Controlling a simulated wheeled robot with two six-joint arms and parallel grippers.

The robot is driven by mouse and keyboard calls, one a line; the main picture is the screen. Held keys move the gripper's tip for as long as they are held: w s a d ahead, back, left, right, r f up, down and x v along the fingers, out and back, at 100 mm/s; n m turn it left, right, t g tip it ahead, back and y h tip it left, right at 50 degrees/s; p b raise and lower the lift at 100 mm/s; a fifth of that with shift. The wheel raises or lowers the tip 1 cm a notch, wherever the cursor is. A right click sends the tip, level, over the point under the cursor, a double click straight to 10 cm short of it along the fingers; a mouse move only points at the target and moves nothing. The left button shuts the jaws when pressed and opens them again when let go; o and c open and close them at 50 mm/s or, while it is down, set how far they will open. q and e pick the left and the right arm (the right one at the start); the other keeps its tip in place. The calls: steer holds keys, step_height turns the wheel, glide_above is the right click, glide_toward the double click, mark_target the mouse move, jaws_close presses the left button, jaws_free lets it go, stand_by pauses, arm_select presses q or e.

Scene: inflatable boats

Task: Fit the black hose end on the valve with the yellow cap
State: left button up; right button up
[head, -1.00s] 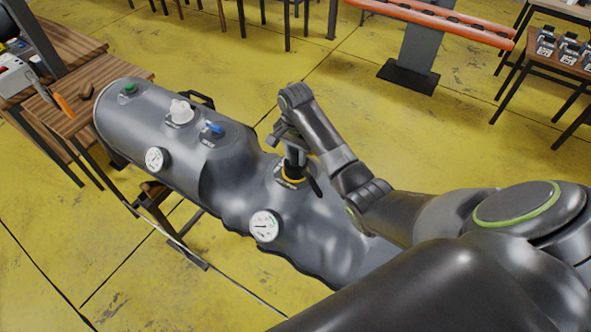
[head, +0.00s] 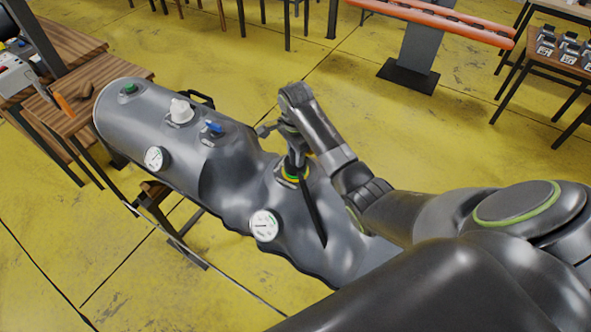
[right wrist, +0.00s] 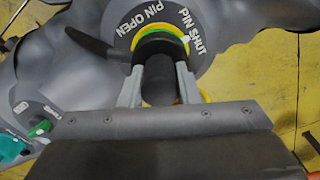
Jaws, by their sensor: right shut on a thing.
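My right gripper (head: 292,160) is over the valve with the yellow ring (right wrist: 170,28) on the grey boat tube. Its two fingers are shut on the black hose end (right wrist: 158,82), a dark cylinder. The hose end stands at the valve mouth, with a green band showing at its base. "PIN OPEN" and "PIN SHUT" are printed around the valve. A black hose-like length (head: 314,212) runs from the valve toward the lower right in the head view. How deep the hose end sits is hidden. My left gripper is not in view.
The grey tube (head: 245,175) also carries a green cap (head: 129,88), a white cap (head: 180,112), a blue-topped valve (head: 213,130) and two round gauges (head: 264,225). A wooden table (head: 70,50) stands at the left. Yellow floor is open behind the tube.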

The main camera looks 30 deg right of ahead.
steer(key=m, duration=0.4)
stand_by(0.3)
steer(key=o, duration=1.1)
